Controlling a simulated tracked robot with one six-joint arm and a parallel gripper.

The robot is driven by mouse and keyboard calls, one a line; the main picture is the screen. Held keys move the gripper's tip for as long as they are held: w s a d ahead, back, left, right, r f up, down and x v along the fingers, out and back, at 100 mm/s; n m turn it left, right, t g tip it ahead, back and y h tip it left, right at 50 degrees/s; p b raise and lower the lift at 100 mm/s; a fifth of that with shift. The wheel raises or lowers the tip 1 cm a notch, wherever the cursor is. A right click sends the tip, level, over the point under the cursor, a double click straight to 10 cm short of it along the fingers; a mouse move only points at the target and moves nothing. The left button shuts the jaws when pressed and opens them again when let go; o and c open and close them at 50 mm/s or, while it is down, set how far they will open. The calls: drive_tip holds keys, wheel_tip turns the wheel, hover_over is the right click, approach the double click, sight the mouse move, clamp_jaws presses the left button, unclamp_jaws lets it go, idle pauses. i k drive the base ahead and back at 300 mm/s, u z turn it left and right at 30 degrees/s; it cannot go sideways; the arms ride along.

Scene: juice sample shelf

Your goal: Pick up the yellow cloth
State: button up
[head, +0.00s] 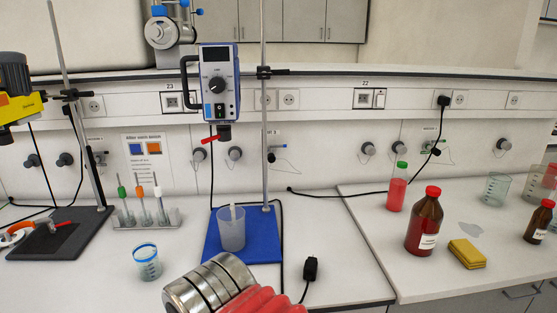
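The yellow cloth (467,254) is a small folded pad with a darker edge. It lies on the right-hand bench top (420,283), near its front edge. It sits just right of a brown bottle with a red cap (425,222), and a small grey puddle or patch (470,230) lies behind it. A silver and red part of my arm shows at the bottom centre, well left of the cloth. My gripper's fingers are not in view.
A bottle of red liquid with a green cap (397,187) stands behind the brown bottle. A smaller brown bottle (538,222) and a clear beaker (495,188) stand at the right. A stirrer (220,85) hangs over a beaker (231,229) on a blue base. A black plug (310,270) lies mid-bench.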

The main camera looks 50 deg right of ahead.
sight(464, 249)
drive_tip(key=z, duration=2.95)
